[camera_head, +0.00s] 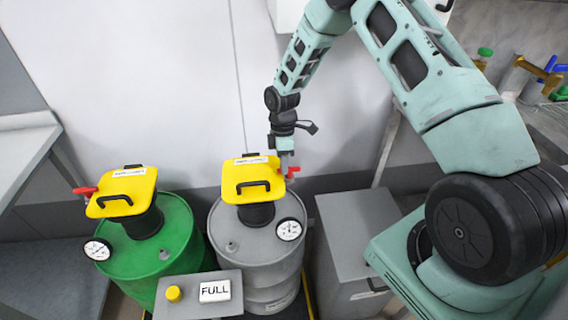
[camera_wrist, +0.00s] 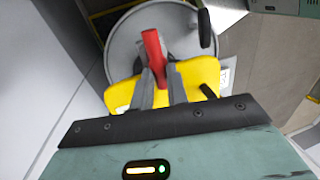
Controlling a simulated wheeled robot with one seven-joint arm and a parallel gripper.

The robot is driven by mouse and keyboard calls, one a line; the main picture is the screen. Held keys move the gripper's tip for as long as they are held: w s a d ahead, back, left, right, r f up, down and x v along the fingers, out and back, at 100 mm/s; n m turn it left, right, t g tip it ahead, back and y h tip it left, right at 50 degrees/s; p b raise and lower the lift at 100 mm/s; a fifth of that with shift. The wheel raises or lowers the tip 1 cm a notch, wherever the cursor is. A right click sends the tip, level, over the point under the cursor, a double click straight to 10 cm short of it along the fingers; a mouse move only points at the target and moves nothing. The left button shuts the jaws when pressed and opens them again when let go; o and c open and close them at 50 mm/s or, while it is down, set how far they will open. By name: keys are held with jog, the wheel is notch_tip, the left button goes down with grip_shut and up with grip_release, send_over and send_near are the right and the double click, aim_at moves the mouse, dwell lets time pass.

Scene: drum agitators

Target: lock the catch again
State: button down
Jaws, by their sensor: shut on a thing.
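The red catch lever (camera_head: 293,173) sits at the right edge of the yellow lid (camera_head: 240,168) on the grey drum (camera_head: 228,262). My gripper (camera_head: 286,158) reaches down to it from above. In the wrist view, my gripper (camera_wrist: 161,78) is shut on the red catch lever (camera_wrist: 152,48), whose end sticks out beyond the fingertips. The yellow lid (camera_wrist: 203,74) lies under and beside the fingers, with the grey drum top (camera_wrist: 122,38) past it. The catch's seat is mostly hidden by the fingers.
A green drum (camera_head: 185,228) with its own yellow lid (camera_head: 112,186) and red lever (camera_head: 84,190) stands at left. A panel with a yellow button (camera_head: 174,294) and a FULL sign (camera_head: 214,291) is in front. A grey cabinet (camera_head: 360,225) stands close at right.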

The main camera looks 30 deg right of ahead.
jog(key=c, duration=1.4)
grip_release()
jog(key=r, duration=0.2)
jog(key=w+r+b, duration=0.1)
jog(key=r, duration=0.4)
jog(key=shift+w+d+r+b, duration=0.2)
jog(key=shift+d+b, duration=0.05)
jog(key=shift+b, duration=0.15)
